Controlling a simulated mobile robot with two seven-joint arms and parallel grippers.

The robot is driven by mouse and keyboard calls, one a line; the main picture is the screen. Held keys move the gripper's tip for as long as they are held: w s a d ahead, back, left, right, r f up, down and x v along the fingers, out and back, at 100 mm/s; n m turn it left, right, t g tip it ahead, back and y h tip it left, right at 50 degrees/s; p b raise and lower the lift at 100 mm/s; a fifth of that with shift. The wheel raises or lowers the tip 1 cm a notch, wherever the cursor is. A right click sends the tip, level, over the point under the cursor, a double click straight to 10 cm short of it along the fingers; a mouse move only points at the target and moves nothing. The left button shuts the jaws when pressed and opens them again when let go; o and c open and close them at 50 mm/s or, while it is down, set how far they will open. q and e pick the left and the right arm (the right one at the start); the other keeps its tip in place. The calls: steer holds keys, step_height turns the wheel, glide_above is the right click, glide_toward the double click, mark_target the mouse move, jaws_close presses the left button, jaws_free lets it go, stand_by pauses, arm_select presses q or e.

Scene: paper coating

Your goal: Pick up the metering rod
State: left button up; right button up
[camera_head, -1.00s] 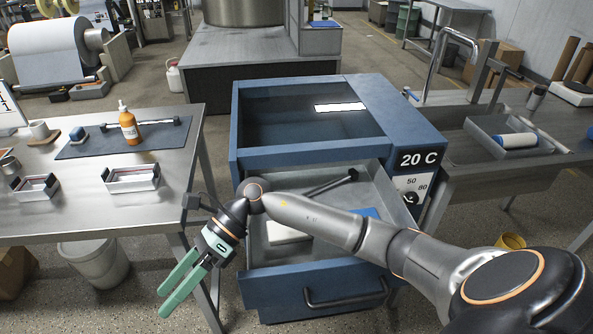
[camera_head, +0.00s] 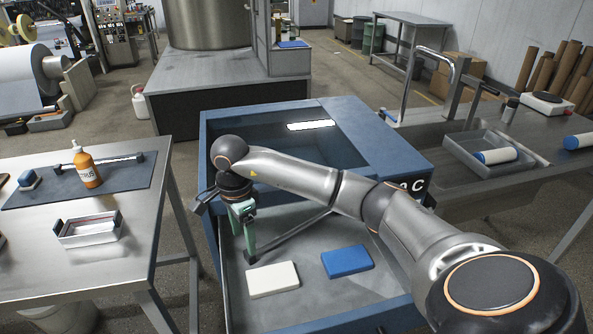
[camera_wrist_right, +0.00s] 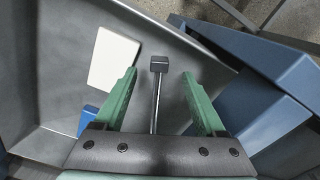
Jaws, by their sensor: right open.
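A thin metal rod with a black end block (camera_head: 292,235) lies slantwise in the open grey drawer (camera_head: 385,272). Its upper end is hidden behind my right arm. My right gripper (camera_head: 246,240) is open and points down into the drawer at the rod's near end. In the right wrist view, the rod (camera_wrist_right: 155,105) runs between the two green fingers (camera_wrist_right: 159,80), with its black end block just beyond the tips. I see a gap on both sides of the rod. Another rod with black ends (camera_head: 112,160) lies on the dark mat at left. My left gripper is out of view.
A white block (camera_head: 273,279) and a blue block (camera_head: 347,261) lie in the drawer near the rod. The drawer's side walls stand close to my gripper. On the left table are an orange bottle (camera_head: 87,168) and a metal tray (camera_head: 91,229).

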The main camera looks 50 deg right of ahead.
steer(key=f, duration=0.5)
steer(key=shift+s+d+p, duration=0.1)
steer(key=shift+d+p, duration=0.1)
steer(key=shift+p, duration=0.2)
steer(key=shift+s+a+f, duration=0.1)
steer(key=shift+s+f, duration=0.1)
steer(key=shift+f, duration=0.2)
steer(key=shift+c, duration=1.4)
steer(key=shift+w+f, duration=0.15)
steer(key=shift+w, duration=0.1)
steer(key=c, duration=0.3)
steer(key=shift+r, duration=0.25)
jaws_close()
